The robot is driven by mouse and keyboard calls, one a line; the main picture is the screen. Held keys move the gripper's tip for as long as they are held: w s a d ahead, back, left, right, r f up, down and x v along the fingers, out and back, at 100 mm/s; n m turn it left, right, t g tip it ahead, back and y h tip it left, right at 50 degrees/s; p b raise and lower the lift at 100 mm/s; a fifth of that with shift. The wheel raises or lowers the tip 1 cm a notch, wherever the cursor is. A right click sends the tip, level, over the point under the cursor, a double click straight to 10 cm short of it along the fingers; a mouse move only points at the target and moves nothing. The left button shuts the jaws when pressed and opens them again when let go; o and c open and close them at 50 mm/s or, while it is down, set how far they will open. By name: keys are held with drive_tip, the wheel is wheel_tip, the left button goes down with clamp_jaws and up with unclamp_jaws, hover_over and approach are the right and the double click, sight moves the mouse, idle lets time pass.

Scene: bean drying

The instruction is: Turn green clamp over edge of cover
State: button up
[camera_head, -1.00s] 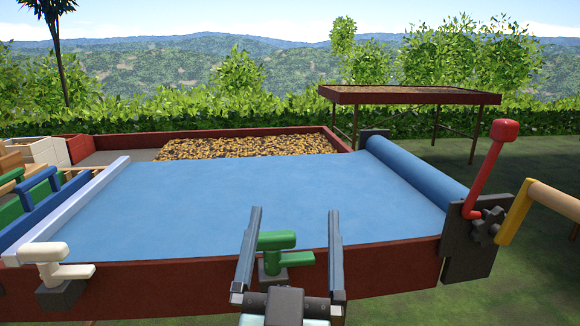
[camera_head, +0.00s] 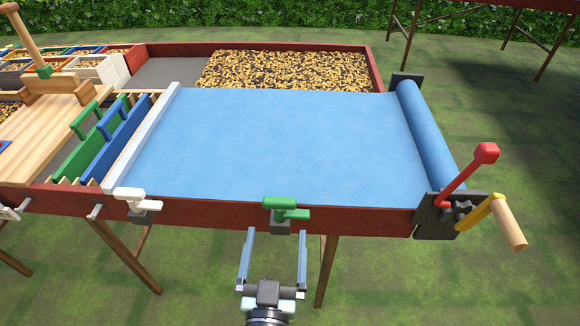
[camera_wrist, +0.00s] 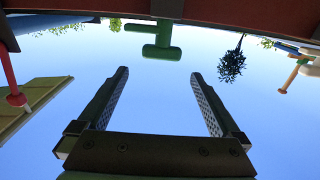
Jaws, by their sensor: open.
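The green clamp (camera_head: 284,209) is fixed on a dark block at the front rim of the red-brown bed. Its bar points right, along the rim. The blue cover (camera_head: 270,140) lies spread flat over the bed, its front edge along that rim beside the clamp. My gripper (camera_head: 275,234) is open and empty, just in front of and below the clamp, with its two fingers pointing toward the rim on either side of it. In the wrist view, the green clamp (camera_wrist: 162,51) is ahead of the gap between the open fingers (camera_wrist: 160,78), apart from them.
A white clamp (camera_head: 138,202) sits on the same rim to the left. At the right end are the cover's roll (camera_head: 430,130), a red lever (camera_head: 470,172) and a yellow crank with a wooden handle (camera_head: 508,222). Blue and green handled boards (camera_head: 112,137) stand left. Grass in front is open.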

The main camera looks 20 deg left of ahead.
sight(280, 196)
drive_tip(key=x, duration=1.2)
drive_tip(key=shift+w+a+f+b, duration=0.15)
drive_tip(key=shift+w+b, duration=0.15)
drive_tip(key=shift+b, duration=0.1)
drive_tip(key=shift+c, duration=0.3)
drive_tip(key=c, duration=1.1)
drive_tip(key=shift+p, duration=0.3)
